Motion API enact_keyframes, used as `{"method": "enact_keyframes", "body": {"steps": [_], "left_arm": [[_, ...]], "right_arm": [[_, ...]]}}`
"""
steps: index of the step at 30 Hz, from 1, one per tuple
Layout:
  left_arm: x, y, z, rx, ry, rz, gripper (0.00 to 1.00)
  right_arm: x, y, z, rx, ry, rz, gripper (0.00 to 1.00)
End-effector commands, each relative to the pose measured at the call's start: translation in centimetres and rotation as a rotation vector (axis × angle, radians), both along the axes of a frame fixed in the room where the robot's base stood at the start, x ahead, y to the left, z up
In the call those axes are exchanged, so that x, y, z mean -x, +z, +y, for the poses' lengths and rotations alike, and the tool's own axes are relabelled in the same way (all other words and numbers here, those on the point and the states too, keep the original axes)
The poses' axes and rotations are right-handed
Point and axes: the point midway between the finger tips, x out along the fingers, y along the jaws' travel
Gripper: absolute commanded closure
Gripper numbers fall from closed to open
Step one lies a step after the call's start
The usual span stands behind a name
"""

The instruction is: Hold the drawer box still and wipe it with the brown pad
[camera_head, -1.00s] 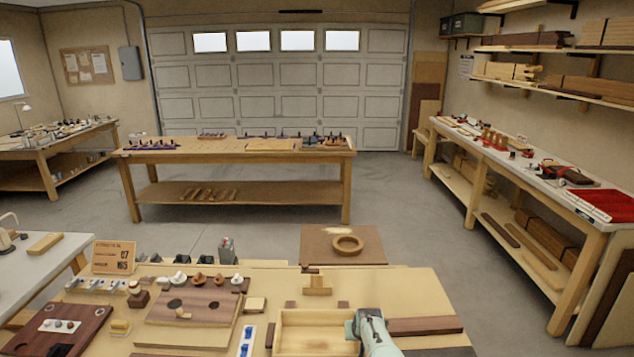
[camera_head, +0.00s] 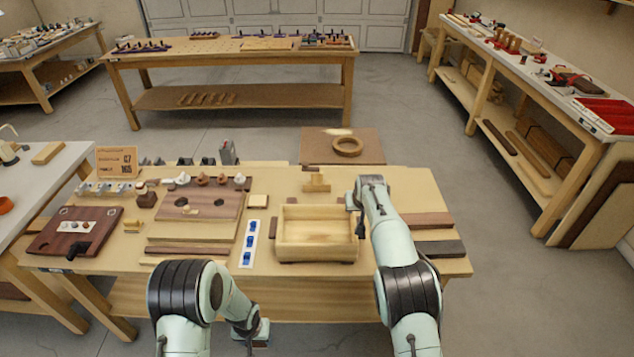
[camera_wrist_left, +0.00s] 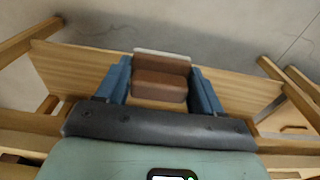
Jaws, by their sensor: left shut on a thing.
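The drawer box (camera_head: 318,240) is a pale, open-topped wooden tray on the front right of the bench, empty inside. My right gripper (camera_head: 353,203) is at its back right corner; whether it touches or grips the wall cannot be told, as its fingers are small and dark. My left gripper (camera_head: 256,335) is low in front of the bench's front edge, away from the box. In the left wrist view its blue fingers (camera_wrist_left: 158,88) are shut on a brown pad (camera_wrist_left: 160,78), which has a pale strip along its far side.
The bench (camera_head: 200,285) also bears a blue-and-white strip (camera_head: 250,243) left of the box, a brown board with holes (camera_head: 200,205), a small wooden block (camera_head: 316,182) behind the box, and dark boards (camera_head: 440,248) to the right. A wooden ring (camera_head: 348,146) lies on a brown panel behind.

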Motion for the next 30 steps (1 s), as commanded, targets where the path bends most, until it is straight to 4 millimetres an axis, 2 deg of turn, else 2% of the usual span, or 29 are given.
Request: {"method": "enact_keyframes", "body": {"steps": [11,30], "left_arm": [[0.0,0.3,0.0,0.0,0.0,-0.002,0.72],[-0.1,6.6,0.0,0.0,0.0,-0.003,0.72]], "right_arm": [[0.0,0.2,0.0,0.0,0.0,0.0,0.62],[0.0,0.1,0.0,0.0,0.0,0.0,0.62]]}}
